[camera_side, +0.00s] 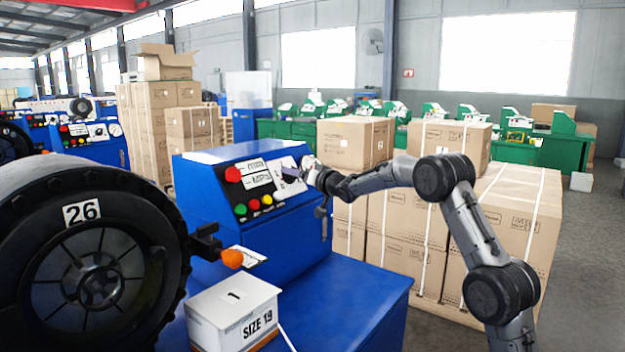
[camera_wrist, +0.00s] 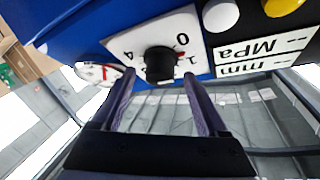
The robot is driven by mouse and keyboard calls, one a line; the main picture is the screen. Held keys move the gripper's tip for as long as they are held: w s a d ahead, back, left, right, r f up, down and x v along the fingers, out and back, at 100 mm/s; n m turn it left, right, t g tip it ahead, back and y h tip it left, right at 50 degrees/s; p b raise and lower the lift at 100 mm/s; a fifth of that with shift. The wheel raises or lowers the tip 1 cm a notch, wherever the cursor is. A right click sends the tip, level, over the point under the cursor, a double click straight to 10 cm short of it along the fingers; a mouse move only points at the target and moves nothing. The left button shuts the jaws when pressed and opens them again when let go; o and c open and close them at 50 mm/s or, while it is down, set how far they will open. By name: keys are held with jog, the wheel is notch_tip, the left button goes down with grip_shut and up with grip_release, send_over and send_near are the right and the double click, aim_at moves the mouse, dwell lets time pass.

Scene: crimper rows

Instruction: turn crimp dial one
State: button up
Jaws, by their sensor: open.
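A black dial knob (camera_wrist: 160,63) sits on a white plate with digits, among them 0, 1 and 4, on a blue control box. My gripper (camera_wrist: 157,82) is open in the wrist view, one finger to the left of the knob and one to the right. The knob lies just beyond and between the fingertips; I cannot tell if they touch it. In the side view my gripper (camera_side: 294,172) is at the right part of the panel on the blue control box (camera_side: 203,185) and hides the dial.
A red button (camera_side: 233,174) and small coloured buttons are left of my gripper. A large black crimper head marked 26 (camera_side: 85,260) stands at the left. A white box marked 1 and SIZE 19 (camera_side: 232,310) is in front. Stacked cartons (camera_side: 515,205) stand close behind my arm.

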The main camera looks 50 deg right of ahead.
jog(key=v, duration=1.3)
jog(key=shift+w, duration=0.1)
jog(key=s+a+r+n+t+y, duration=0.2)
jog(key=s+a+r, duration=0.1)
jog(key=a+r, duration=0.8)
jog(key=s+a+g, duration=0.1)
jog(key=s+a, duration=0.5)
jog(key=s+a+f+n+g+y, duration=0.1)
jog(key=s+a+f+n+g, duration=0.1)
jog(key=s+f+g, duration=0.2)
jog(key=s+a+f+n+g+y, duration=0.1)
jog(key=s+a+f+n+g, duration=0.1)
jog(key=s+f, duration=0.9)
jog(key=s+a+f+n+g, duration=0.2)
jog(key=s+a+f+g, duration=0.2)
jog(key=s, duration=0.8)
notch_tip(320, 180, down, 4)
jog(key=shift+s+f+g+y, duration=0.15)
jog(key=shift+g+y, duration=0.25)
jog(key=shift+g, duration=0.6)
